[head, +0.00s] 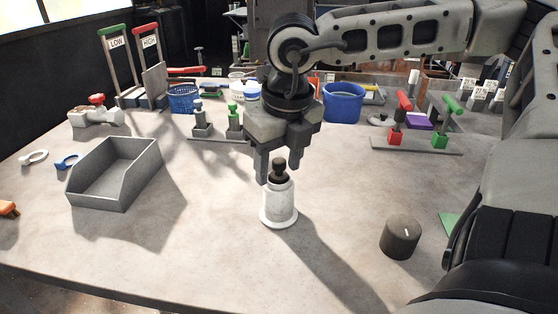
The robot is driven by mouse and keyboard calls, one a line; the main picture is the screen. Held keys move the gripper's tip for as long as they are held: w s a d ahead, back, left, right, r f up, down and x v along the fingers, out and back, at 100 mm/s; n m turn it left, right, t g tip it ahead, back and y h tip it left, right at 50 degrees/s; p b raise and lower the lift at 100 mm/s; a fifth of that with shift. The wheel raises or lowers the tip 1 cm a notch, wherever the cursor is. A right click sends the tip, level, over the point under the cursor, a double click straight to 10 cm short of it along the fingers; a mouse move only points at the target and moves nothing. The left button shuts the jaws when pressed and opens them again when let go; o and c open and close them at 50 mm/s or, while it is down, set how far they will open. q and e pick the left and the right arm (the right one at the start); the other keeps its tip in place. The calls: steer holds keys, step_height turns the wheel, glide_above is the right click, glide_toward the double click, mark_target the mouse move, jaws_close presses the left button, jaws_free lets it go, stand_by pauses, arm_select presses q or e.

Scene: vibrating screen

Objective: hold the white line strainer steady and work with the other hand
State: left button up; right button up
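A white upright cylinder with a round base flange and a black knob on top, which I take to be the white line strainer (279,203), stands on the table near the middle. My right gripper (279,172) points down right above it. Its two fingers are apart, one on each side of the black knob (279,167), and narrow gaps show between fingers and knob. The white body is below the fingertips. My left gripper is not in view.
A grey open bin (115,172) stands at the left. A dark round knob (400,237) sits at the right front. A blue bucket (343,103) and a stand with red and green levers (416,145) are behind. Table around the white cylinder is clear.

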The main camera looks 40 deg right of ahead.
mark_target(288, 190)
step_height(288, 190, up, 16)
steer(key=s, duration=0.2)
steer(key=shift+s+p, duration=0.15)
steer(key=shift+p, duration=0.25)
steer(key=shift+a+f, duration=0.1)
steer(key=shift+f, duration=0.05)
